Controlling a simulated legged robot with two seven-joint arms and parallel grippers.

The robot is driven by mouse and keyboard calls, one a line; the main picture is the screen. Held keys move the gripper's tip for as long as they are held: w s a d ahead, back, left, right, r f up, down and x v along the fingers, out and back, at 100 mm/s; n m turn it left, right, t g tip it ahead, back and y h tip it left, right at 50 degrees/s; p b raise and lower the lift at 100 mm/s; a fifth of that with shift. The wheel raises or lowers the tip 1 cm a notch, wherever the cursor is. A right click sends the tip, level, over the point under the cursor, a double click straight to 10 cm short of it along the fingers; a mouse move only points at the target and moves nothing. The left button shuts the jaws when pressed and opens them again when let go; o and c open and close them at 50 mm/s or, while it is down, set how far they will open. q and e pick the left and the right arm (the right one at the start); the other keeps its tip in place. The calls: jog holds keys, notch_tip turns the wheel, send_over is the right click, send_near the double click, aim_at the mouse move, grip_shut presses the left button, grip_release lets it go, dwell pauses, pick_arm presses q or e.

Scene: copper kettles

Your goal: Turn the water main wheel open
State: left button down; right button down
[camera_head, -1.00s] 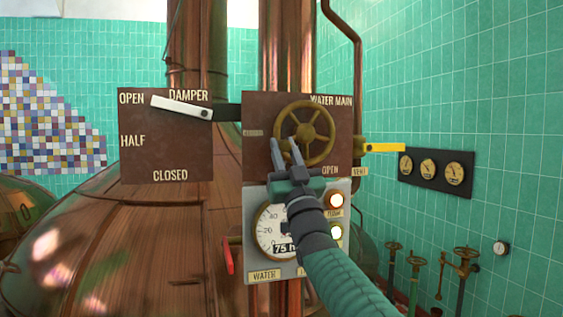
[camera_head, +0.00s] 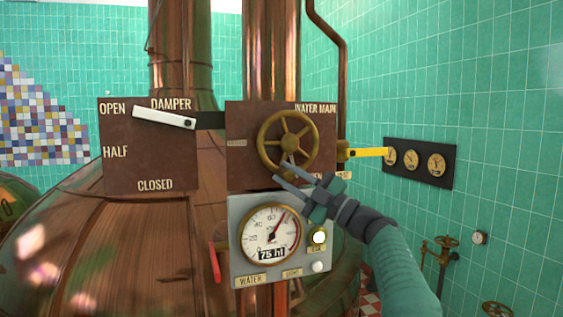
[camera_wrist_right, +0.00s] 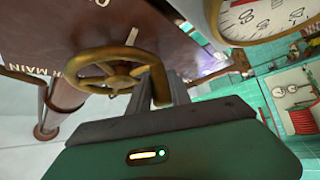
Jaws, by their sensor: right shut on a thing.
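The brass water main wheel (camera_head: 311,128) is mounted on a brown plate (camera_head: 238,173) below the words WATER MAIN. My right gripper (camera_head: 284,172) reaches up from the lower right, its fingers on either side of the wheel's lower rim. In the right wrist view the wheel (camera_wrist_right: 98,54) is large, its rim running down between the fingers, and my gripper (camera_wrist_right: 167,90) is shut on it. A small label, too small to read, sits left of the wheel. The OPEN label at its lower right is partly hidden by my gripper. My left gripper is out of view.
Close below is a grey panel with a round gauge (camera_head: 268,235) and a lit lamp (camera_head: 319,237). A white damper lever (camera_head: 164,118) is to the left. A yellow vent lever (camera_head: 369,152) is close on the right. Copper kettle surfaces fill the lower left.

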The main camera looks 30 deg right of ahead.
jog(key=shift+s+d+n+g+p, duration=0.15)
jog(key=shift+d+n+g+p, duration=0.5)
jog(key=shift+n+p, duration=0.35)
jog(key=shift+a, duration=0.1)
jog(key=c, duration=1.2)
grip_release()
jog(key=b+v, duration=0.2)
jog(key=v, duration=0.3)
jog(key=b+v, duration=0.2)
jog(key=v, duration=0.4)
jog(key=b+v, duration=0.2)
jog(key=v, duration=0.4)
jog(key=shift+w+d+f+b, duration=0.1)
jog(key=shift+w+d+b, duration=0.1)
jog(key=shift+d+b, duration=0.15)
jog(key=shift+a, duration=0.1)
